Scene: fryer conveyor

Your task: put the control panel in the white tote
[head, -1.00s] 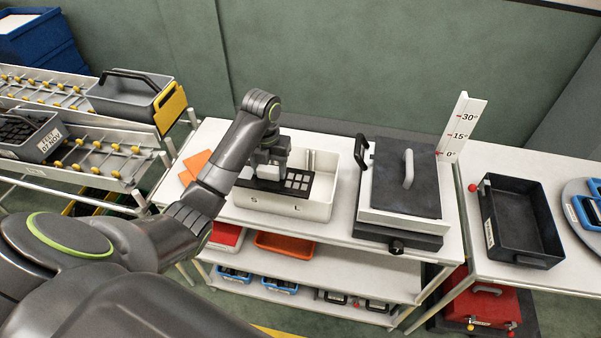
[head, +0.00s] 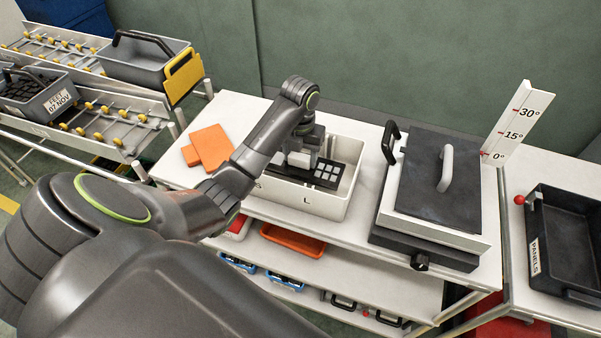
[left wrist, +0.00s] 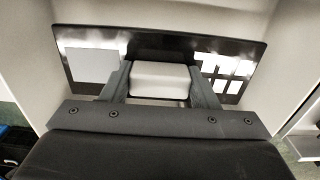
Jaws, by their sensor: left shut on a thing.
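The control panel (head: 328,174) is a flat black plate with light square keys. It also shows in the left wrist view (left wrist: 208,84), with a pale blank patch on its left side. My left gripper (head: 302,158) is shut on a white block at the panel's middle (left wrist: 160,80). The panel lies within the walls of the white tote (head: 325,207), whose inner walls flank it in the wrist view. I cannot tell whether the panel touches the tote's floor. My right gripper is out of view.
Orange pieces (head: 208,147) lie left of the tote on the white table. A dark-topped press with a handle (head: 440,185) and an angle scale (head: 515,125) stands right. A black panels bin (head: 565,240) is farther right. Roller racks (head: 110,110) stand left.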

